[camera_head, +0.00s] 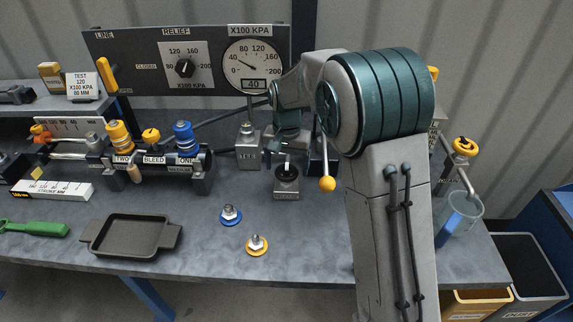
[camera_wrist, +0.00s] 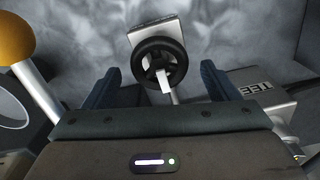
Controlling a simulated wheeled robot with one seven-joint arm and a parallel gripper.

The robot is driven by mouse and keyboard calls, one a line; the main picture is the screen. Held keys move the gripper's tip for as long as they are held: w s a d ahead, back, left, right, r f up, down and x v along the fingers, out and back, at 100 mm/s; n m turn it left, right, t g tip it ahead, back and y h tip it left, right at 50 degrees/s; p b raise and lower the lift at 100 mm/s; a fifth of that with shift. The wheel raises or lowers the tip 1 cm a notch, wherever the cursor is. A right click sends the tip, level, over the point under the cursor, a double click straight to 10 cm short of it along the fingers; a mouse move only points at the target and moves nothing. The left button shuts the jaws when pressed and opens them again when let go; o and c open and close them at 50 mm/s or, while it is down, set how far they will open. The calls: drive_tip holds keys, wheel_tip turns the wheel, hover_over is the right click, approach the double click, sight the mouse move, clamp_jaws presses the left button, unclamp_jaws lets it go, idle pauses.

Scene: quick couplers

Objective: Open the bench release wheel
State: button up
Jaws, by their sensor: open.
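A small black spoked handwheel sits on a grey block and looks like the bench release wheel (camera_wrist: 178,62). In the head view the same wheel (camera_head: 285,168) is on its block near the middle of the bench, below my wrist. My gripper (camera_wrist: 164,76) is open, with one dark blue finger to each side of the wheel in the wrist view. Nothing is held between the fingers. I cannot tell whether the fingers are level with the wheel or above it. A white pointer or mark shows across the wheel. In the head view my arm partly hides the gripper.
A lever with a yellow ball (camera_head: 327,184) stands just right of the wheel. A grey TEE block (camera_head: 248,152) stands behind left. Blue (camera_head: 230,215) and yellow (camera_head: 257,245) couplers and a dark tray (camera_head: 127,236) lie in front. A gauge panel (camera_head: 213,70) stands behind.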

drive_tip(key=shift+f, duration=0.3)
drive_tip(key=c, duration=1)
